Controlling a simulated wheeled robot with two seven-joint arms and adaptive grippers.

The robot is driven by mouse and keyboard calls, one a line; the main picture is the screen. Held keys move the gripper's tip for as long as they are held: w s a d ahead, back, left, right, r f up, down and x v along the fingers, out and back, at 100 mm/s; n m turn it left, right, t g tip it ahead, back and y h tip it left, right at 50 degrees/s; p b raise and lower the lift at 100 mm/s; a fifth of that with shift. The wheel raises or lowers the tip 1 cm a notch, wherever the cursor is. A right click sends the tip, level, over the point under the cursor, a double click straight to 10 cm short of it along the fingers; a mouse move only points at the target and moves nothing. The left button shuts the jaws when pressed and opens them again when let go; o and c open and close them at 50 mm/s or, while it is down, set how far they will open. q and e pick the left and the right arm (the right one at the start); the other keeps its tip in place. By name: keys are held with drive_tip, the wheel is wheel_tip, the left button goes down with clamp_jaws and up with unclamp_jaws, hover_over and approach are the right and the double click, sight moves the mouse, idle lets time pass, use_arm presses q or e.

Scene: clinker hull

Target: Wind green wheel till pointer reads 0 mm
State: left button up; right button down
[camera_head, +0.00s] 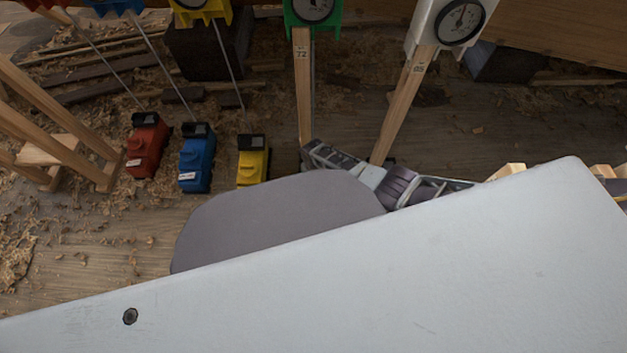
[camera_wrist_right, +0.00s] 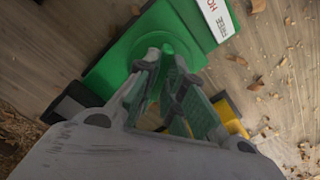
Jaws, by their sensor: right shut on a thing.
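The green wheel (camera_wrist_right: 165,42) is a round knob on a green box (camera_wrist_right: 115,65) with a white label in the right wrist view. My right gripper (camera_wrist_right: 166,62) is shut on the wheel, with its two fingers at the wheel's near side. In the head view the green box is hidden behind my arm. My left gripper does not show in either view.
Red (camera_head: 147,146), blue (camera_head: 196,158) and yellow (camera_head: 252,160) boxes stand left of the green gauge's post. A white gauge (camera_head: 460,20) is on a leaning post at right. A wooden frame (camera_head: 62,150) stands at left. Shavings litter the planks. My arm covers the lower picture.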

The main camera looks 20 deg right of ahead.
idle(0.3)
drive_tip(key=c, duration=1.5)
unclamp_jaws()
drive_tip(key=shift+r, duration=0.25)
drive_tip(key=shift+r, duration=5.75)
